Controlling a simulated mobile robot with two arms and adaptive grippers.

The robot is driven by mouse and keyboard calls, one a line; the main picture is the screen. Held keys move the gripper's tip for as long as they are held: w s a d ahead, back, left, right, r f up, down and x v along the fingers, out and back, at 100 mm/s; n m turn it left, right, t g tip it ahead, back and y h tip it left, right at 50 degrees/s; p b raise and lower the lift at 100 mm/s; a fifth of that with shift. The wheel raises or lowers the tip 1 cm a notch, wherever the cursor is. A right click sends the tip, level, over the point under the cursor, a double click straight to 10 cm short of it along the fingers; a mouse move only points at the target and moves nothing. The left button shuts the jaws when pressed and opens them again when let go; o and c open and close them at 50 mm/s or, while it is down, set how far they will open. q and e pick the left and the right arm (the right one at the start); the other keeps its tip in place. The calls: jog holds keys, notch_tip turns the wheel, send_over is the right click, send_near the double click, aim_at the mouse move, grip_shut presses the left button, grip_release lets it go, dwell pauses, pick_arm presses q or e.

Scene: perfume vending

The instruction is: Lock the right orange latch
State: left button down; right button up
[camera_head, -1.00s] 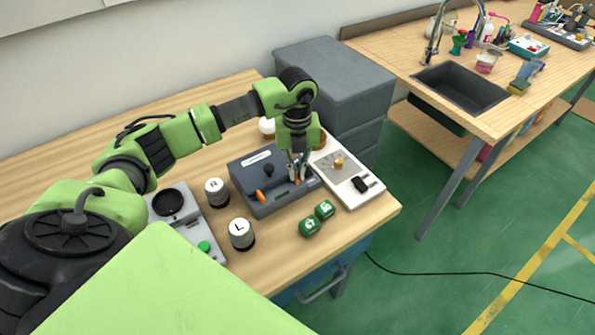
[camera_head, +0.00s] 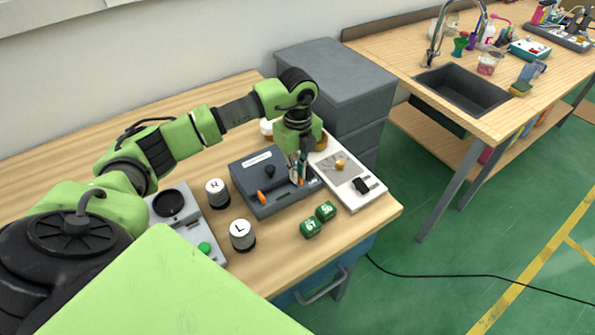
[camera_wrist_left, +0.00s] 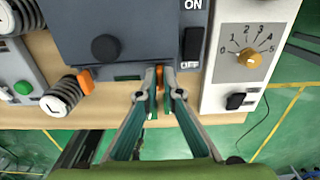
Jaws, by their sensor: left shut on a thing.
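The dark grey box (camera_head: 250,163) stands on the wooden table, with a black knob on top and two orange latches at its front edge. The left orange latch (camera_head: 263,197) is clear of my gripper; it also shows tilted in the wrist view (camera_wrist_left: 87,80). The right orange latch (camera_wrist_left: 159,79) stands upright between my left fingertips in the wrist view. My left gripper (camera_head: 298,177) points down at the box's front right and is shut on this latch; it also shows in the wrist view (camera_wrist_left: 160,96). The fingers partly hide the latch. My right gripper is not in view.
A white panel with a dial (camera_head: 340,165) and black switch lies close right of the box. Jars marked R (camera_head: 217,192) and L (camera_head: 242,235) stand left. A grey device (camera_head: 188,205) is further left.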

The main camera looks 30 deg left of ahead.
pick_arm(q)
jog(key=shift+w+r, duration=0.1)
jog(key=c, duration=2.5)
grip_release()
notch_tip(320, 180, up, 12)
